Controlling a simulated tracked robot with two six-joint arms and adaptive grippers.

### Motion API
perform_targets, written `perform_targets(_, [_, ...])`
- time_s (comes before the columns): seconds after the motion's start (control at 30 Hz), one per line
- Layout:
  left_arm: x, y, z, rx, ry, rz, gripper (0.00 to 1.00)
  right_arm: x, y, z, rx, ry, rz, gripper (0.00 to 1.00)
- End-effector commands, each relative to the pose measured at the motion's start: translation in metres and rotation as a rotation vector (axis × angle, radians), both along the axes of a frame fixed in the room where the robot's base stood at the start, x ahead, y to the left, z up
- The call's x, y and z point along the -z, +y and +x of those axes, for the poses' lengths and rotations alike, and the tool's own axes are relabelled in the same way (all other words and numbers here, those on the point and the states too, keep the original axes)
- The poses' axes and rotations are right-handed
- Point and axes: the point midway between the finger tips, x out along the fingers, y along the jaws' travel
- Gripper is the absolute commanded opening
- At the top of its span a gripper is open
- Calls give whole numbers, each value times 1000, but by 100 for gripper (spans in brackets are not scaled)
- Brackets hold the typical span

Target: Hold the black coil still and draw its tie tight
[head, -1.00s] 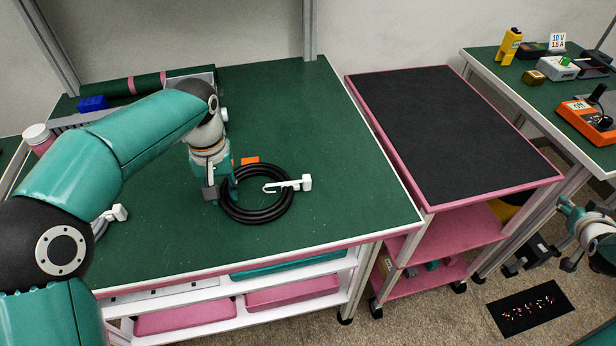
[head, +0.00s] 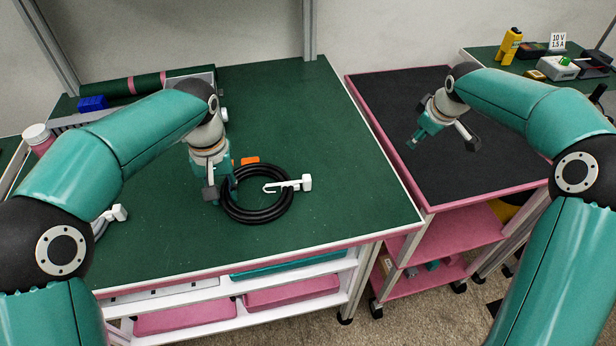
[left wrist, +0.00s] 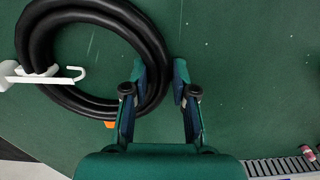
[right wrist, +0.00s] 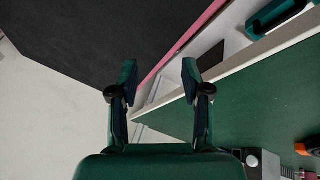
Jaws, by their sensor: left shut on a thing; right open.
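The black coil (head: 258,216) lies flat on the green bench top. Its white tie (head: 290,185) sits across the coil's right side, with a blocky head (head: 307,182) outside the ring and a hooked tail end inside it. The tie and coil also show in the left wrist view (left wrist: 40,74). My left gripper (head: 224,194) is shut on the coil at its left side, opposite the tie; one finger is inside the ring and one outside. My right gripper (head: 441,143) is open and empty, in the air over the black-topped cart, right of the bench.
An orange block (head: 250,160) lies just behind the coil. A white-ended item (head: 117,214) lies near my left arm. A blue box (head: 93,103) and a green roll (head: 147,83) are at the back left. The black cart top (head: 400,95) is clear, as is the bench right of the coil.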

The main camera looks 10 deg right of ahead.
Motion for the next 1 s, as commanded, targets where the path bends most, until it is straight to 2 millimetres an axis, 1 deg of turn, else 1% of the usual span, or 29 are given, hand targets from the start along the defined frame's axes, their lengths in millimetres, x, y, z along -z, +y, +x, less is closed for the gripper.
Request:
perform_targets(0.03, [0,0,0,0,-1,-1,0,-10,40,9,-108,44,-10,48])
perform_targets(0.07, [0,0,0,0,-1,-1,0,-16,61,11,-170,76,-16,48])
perform_targets(0.1, [0,0,0,0,-1,-1,0,-24,88,12,-253,116,-26,48])
perform_targets(0.17, [0,0,0,0,-1,-1,0,-36,128,9,-375,177,-41,48])
perform_targets(0.2, [0,0,0,0,-1,-1,0,-44,154,5,-455,214,-52,48])
perform_targets(0.27, [0,0,0,0,-1,-1,0,-56,188,-4,-566,268,-67,48])
perform_targets(0.3, [0,0,0,0,-1,-1,0,-64,208,-10,-634,299,-78,48])
perform_targets(0.4, [0,0,0,0,-1,-1,0,-80,248,-27,-777,366,-99,48])
perform_targets(0.5, [0,0,0,0,-1,-1,0,-92,274,-42,-873,413,-114,48])
perform_targets(0.6, [0,0,0,0,-1,-1,0,-97,287,-51,-927,441,-123,48])
perform_targets(0.67, [0,0,0,0,-1,-1,0,-97,290,-53,-940,449,-125,48])
perform_targets(0.77, [0,0,0,-1,-1,-1,0,-90,291,-55,-947,456,-126,48])
perform_targets(0.87, [0,0,0,-1,-1,-1,0,-77,291,-55,-946,456,-126,48])
perform_targets(1.0, [0,0,0,-1,-1,-1,0,-51,291,-55,-945,458,-125,48])
